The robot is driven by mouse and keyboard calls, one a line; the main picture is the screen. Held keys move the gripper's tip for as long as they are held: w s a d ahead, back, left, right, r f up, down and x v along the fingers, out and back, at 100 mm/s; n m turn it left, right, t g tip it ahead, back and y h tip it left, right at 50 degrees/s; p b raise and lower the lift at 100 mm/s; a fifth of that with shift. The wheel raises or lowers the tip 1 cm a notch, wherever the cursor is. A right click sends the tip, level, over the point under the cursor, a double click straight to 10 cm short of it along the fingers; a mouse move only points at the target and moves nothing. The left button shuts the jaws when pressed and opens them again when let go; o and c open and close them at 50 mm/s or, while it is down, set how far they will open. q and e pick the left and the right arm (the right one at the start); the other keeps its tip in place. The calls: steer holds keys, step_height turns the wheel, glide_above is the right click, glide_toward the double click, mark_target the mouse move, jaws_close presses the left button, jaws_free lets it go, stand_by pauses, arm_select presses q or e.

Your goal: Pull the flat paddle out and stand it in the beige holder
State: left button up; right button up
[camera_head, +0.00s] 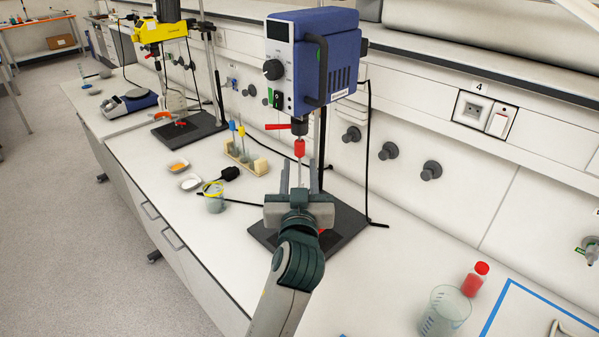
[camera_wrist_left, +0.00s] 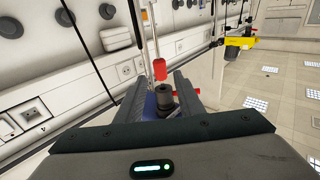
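The paddle, with a red top (camera_head: 299,147) and a thin pale shaft, hangs upright under the blue stirrer (camera_head: 310,60). Its red top (camera_wrist_left: 159,69) also shows in the left wrist view, close to the dark chuck (camera_wrist_left: 166,97). My left gripper (camera_head: 299,168) is open, with one finger on each side of the shaft and apart from it. My gripper and arm hide the paddle's lower end. The beige holder (camera_head: 258,166) stands on the bench left of the stirrer, with a blue-topped and a yellow-topped rod upright in it. My right gripper is not in view.
The stirrer's dark stand base (camera_head: 345,222) lies under my gripper. A red-capped bottle (camera_head: 475,279) and a beaker (camera_head: 445,312) stand right.

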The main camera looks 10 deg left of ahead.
mark_target(300, 152)
arm_select(q)
steer(key=shift+b+x, duration=0.45)
steer(key=shift+x, duration=3.7)
jaws_close()
